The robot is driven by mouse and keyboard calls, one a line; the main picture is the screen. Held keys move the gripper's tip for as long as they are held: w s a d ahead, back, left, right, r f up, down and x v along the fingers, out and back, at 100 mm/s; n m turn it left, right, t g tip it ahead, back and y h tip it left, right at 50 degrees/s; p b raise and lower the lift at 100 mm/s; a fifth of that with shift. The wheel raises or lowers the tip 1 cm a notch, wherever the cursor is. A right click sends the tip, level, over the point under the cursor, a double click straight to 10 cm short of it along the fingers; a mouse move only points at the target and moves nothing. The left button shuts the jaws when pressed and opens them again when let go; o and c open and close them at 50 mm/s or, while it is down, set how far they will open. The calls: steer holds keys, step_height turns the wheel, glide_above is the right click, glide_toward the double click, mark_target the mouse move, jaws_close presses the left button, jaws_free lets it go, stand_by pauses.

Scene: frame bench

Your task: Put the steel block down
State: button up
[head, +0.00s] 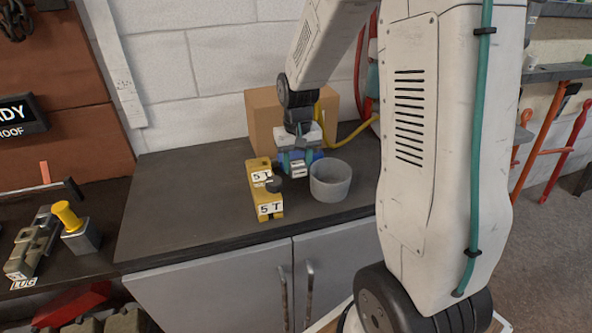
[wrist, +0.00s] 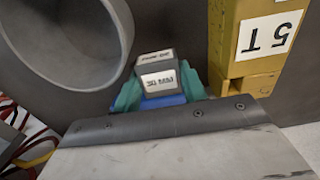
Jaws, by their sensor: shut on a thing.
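The steel block (head: 299,168) is small and grey with white labels. In the wrist view the block (wrist: 157,75) sits between the teal finger pads, and its front label seems to read 30 MM. My gripper (head: 296,160) is shut on it, pointing down over the dark bench top (head: 180,190). In the head view it is between the yellow 5 T piece and the grey round tub. I cannot tell whether the block's underside touches the bench. Its lower part is hidden in the wrist view.
The yellow 5 T piece (head: 267,205) stands close on the left, with a dark knob. The grey tub (head: 331,184) is close on the right. A cardboard box (head: 264,118) stands behind. The bench's left part is clear. A yellow-topped piece (head: 68,216) stands far left.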

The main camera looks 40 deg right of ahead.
mark_target(297, 164)
steer(key=shift+f, duration=1.4)
steer(key=shift+f, duration=0.1)
steer(key=o, duration=1.3)
steer(key=shift+o, duration=0.2)
